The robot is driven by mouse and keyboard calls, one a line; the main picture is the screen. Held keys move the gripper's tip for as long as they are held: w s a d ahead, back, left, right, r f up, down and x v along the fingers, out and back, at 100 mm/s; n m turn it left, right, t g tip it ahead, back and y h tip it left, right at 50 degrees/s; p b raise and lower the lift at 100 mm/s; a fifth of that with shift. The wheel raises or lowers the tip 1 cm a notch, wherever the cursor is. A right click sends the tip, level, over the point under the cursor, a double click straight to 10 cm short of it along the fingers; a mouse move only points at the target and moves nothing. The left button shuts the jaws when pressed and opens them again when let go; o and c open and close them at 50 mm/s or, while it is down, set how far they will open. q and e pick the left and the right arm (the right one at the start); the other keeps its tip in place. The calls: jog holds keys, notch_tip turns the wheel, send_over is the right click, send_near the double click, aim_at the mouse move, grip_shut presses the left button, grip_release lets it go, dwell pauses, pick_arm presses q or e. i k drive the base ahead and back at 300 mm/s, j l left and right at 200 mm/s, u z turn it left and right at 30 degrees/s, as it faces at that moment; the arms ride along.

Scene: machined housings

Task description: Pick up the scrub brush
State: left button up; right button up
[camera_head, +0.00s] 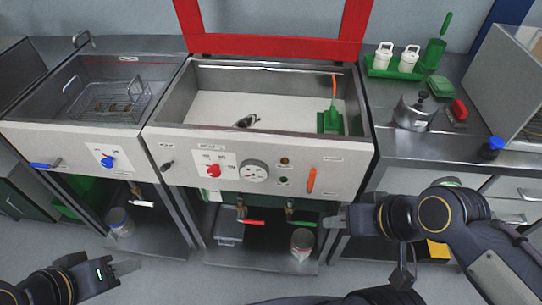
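A green brush-like head (330,122) sits in the right part of the middle basin, with an upright stem and an orange piece above it. On the right counter, a small red block (459,110) with a dark underside and a green block (439,86) also look brush-like; I cannot tell for sure which is the scrub brush. My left gripper (128,267) is low at the left, far from all of these. My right gripper (330,217) is before the middle unit's lower front, below the basin. Neither visibly holds anything; their finger gaps are unclear.
A red frame (270,45) stands behind the middle basin. A dark small part (246,121) lies in the basin. A wire basket (107,101) is in the left basin.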

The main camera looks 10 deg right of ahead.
aim_at(331, 116)
jog(key=l+u, duration=0.25)
jog(key=u, duration=0.2)
jog(key=l+u, duration=0.2)
jog(key=u, duration=0.25)
jog(key=l+u, duration=0.2)
jog(key=u, duration=0.25)
jog(key=k+l+u, duration=0.15)
jog(key=k+l, duration=0.15)
jog(key=l, duration=0.25)
jog(key=k+l+u, duration=0.15)
jog(key=k+l, duration=0.2)
jog(key=l, duration=0.2)
jog(key=k+l+u, duration=0.15)
jog(key=k+l, duration=0.2)
jog(key=l, duration=0.15)
